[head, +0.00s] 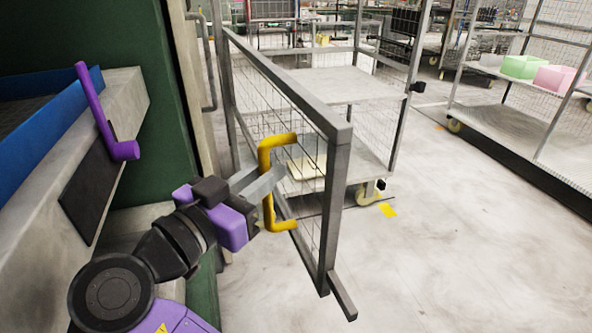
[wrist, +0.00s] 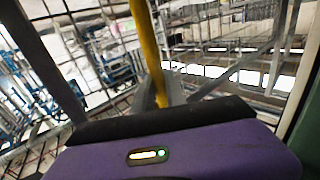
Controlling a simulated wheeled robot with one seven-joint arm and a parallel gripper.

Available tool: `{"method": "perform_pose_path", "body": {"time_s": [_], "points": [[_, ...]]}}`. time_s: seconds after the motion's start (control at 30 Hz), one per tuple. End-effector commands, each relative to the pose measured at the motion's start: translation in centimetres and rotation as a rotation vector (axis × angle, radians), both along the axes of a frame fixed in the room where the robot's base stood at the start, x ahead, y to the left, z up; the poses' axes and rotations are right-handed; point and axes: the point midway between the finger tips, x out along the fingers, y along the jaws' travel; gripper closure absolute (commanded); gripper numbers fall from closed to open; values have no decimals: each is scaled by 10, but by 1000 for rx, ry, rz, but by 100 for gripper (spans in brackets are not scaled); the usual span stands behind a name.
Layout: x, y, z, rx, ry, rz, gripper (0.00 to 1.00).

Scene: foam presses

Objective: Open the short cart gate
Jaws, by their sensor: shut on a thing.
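The short cart gate (head: 338,185) is a grey metal frame with wire mesh, swung out at an angle from the cart (head: 350,85). It has a yellow C-shaped handle (head: 268,190). My gripper (head: 270,180) is shut on the handle's upright bar, reaching from the left. In the wrist view the yellow handle (wrist: 147,45) runs down between my fingers, with the gate's mesh behind it. The fingertips are partly hidden by the bar.
A green machine (head: 75,35) with a concrete-coloured ledge and a purple lever (head: 95,110) stands close on the left. Another mesh cart (head: 510,125) with green and pink bins stands at right. The floor (head: 440,250) right of the gate is clear.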

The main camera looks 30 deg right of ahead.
Motion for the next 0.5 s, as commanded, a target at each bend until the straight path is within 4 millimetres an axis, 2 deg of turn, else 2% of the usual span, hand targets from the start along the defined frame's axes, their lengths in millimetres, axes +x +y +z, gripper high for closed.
{"method": "perform_pose_path", "body": {"time_s": [0.2,0.5], "points": [[4,12,0,1,0,0,100],[4,12,-1,1,1,1,100]]}}
